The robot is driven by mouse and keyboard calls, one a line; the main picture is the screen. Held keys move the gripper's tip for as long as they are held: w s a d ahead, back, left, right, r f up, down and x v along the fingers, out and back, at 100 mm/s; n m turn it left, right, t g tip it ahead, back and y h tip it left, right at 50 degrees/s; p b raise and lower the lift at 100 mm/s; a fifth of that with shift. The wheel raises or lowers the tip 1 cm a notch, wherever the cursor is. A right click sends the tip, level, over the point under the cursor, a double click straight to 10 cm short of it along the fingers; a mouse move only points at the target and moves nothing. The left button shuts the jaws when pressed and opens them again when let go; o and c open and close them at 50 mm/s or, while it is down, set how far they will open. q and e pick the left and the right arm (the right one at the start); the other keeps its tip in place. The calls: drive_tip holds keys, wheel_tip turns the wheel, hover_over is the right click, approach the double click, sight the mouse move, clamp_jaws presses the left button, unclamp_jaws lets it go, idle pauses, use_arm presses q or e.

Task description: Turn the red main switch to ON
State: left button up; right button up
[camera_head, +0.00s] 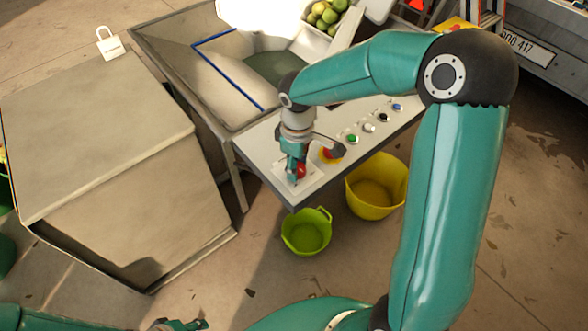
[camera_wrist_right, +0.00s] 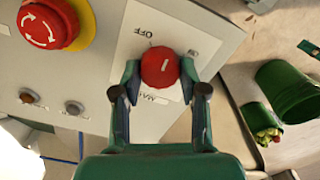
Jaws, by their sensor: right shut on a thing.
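The red main switch (camera_wrist_right: 165,64) is a round red knob with a short white mark, on a white plate (camera_wrist_right: 150,120) with OFF lettering at its upper left in the right wrist view. Other lettering on the plate is partly hidden or too small to read surely. In the head view the switch (camera_head: 300,171) is at the near end of the control panel. My right gripper (camera_wrist_right: 159,74) has a finger on each side of the knob and is shut on it. My left gripper (camera_head: 180,325) shows only partly at the bottom edge; its opening cannot be told.
A red emergency-stop button on yellow (camera_wrist_right: 45,25) is close beside the switch. Several small buttons (camera_head: 369,128) run along the panel. A yellow bucket (camera_head: 375,188) and a green bucket (camera_head: 307,232) stand on the floor below. A large metal box (camera_head: 110,140) stands at left.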

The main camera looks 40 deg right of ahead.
drive_tip(key=m+b, duration=0.1)
drive_tip(key=m, duration=0.1)
drive_tip(key=m+b, duration=0.1)
drive_tip(key=m, duration=0.2)
drive_tip(key=shift+s+d+f+m, duration=0.1)
drive_tip(key=shift+d+f+m, duration=0.1)
drive_tip(key=shift+m, duration=0.1)
drive_tip(key=shift+a+r+m+b, duration=0.1)
drive_tip(key=shift+m+b, duration=0.8)
drive_tip(key=shift+m, duration=1.1)
drive_tip(key=shift+s, duration=0.1)
drive_tip(key=o, duration=1.1)
drive_tip(key=shift+o, duration=0.2)
drive_tip(key=shift+r, duration=0.1)
drive_tip(key=shift+r, duration=0.15)
wheel_tip(320, 180, up, 12)
drive_tip(key=shift+f, duration=0.25)
